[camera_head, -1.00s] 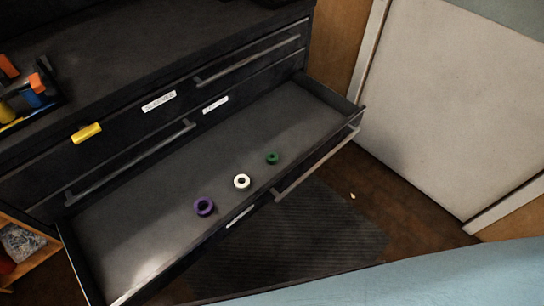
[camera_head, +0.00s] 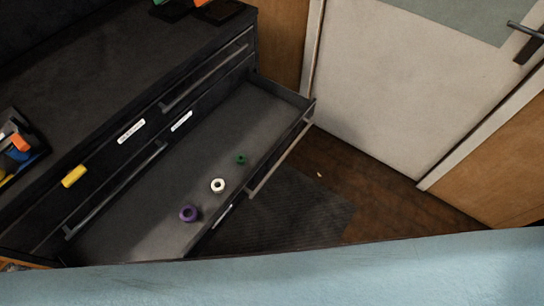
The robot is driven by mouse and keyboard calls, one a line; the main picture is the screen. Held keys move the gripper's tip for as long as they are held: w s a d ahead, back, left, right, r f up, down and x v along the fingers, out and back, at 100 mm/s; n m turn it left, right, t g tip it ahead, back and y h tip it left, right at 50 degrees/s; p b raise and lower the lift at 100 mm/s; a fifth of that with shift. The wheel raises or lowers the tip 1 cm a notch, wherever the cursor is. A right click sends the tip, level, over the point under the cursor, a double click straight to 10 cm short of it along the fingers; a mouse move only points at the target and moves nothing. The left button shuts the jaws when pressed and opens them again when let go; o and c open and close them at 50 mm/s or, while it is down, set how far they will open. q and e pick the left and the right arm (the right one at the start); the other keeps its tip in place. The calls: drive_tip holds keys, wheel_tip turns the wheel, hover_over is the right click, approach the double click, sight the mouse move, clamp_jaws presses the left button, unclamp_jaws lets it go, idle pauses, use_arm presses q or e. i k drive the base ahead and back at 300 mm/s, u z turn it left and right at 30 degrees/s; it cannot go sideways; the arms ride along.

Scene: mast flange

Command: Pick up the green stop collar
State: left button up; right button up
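The green stop collar (camera_head: 241,160) is a small dark green ring lying in the open drawer (camera_head: 150,215), near its front wall. A white ring (camera_head: 218,185) lies to its lower left, and a larger purple ring (camera_head: 189,213) lies further along the same line. The three rings are apart from one another. Neither of my grippers shows in the view.
A yellow object (camera_head: 74,176) is at the cabinet's edge. A pale blue surface (camera_head: 350,270) crosses the foreground. A door (camera_head: 400,80) stands at the right. A dark mat (camera_head: 290,212) lies on the floor.

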sight(239, 156)
drive_tip(key=z, duration=1.65)
drive_tip(key=i, duration=1.65)
drive_tip(key=u, duration=3.8)
